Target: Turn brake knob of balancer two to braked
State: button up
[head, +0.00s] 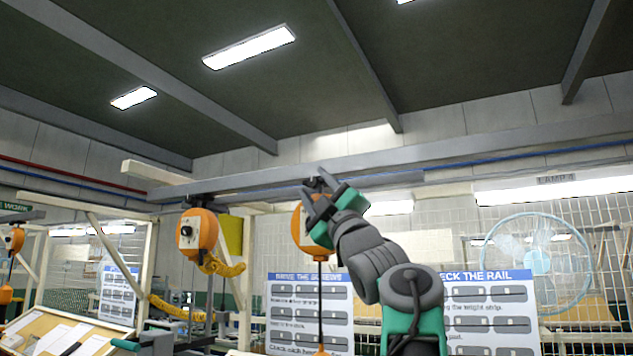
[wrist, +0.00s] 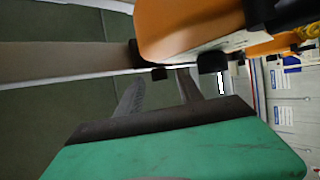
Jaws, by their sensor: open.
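Two orange balancers hang from the overhead rail in the head view. The left balancer (head: 198,236) shows a dark round knob (head: 187,231) on its face. The right balancer (head: 303,238) is partly hidden behind my gripper (head: 314,190), which is raised at its upper part. In the wrist view the spread fingers of my gripper (wrist: 162,80) point toward the underside of an orange housing (wrist: 190,25). A dark block (wrist: 280,12) sits on this housing. I cannot read a number on either balancer or tell a knob setting.
The grey rail (head: 255,186) runs close above my gripper. A cable drops below the right balancer. Instruction boards (head: 310,300) and a fan (head: 538,262) stand behind.

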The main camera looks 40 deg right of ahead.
grip_shut()
dwell(0.3)
jog(key=shift+f, duration=0.1)
jog(key=shift+a+f+b, duration=0.1)
jog(key=shift+f+b, duration=0.1)
jog(key=shift+b, duration=0.4)
jog(key=shift+w+f+m+t+h+b, duration=0.15)
jog(key=shift+m+t+h+b, duration=0.15)
jog(key=shift+m+h+b, duration=0.4)
jog(key=shift+h, duration=0.3)
jog(key=shift+r+m+h, duration=0.3)
grip_release()
